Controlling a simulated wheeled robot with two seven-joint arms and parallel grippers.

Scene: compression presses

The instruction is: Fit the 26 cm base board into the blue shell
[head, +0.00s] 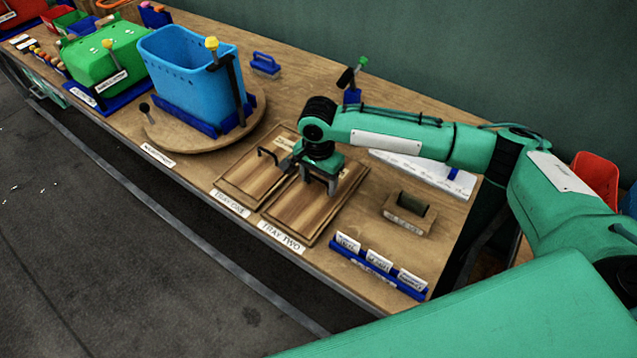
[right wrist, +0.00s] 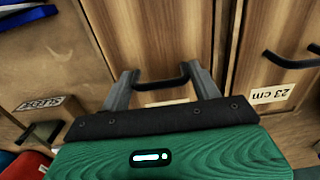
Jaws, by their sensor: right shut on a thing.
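The blue shell (head: 185,75) stands open end up, in a dark blue cradle on a round wooden turntable. My right gripper (head: 322,185) is over tray two, shut on the black handle of the wooden board (head: 295,207) lying there. The right wrist view shows the black handle (right wrist: 160,84) between the fingers. A pale label on this board is mostly hidden by the gripper, so I cannot read its size. The board in tray one (head: 245,182) has a label reading 23 cm (right wrist: 271,94) in the right wrist view. My left gripper is not in view.
A green shell (head: 105,58) sits left of the blue one. A blue-handled tool (head: 265,63) lies behind the turntable (head: 160,138). A small wooden block (head: 408,213) and a blue card rack (head: 378,268) are right of tray two. The table's front edge is close to both trays.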

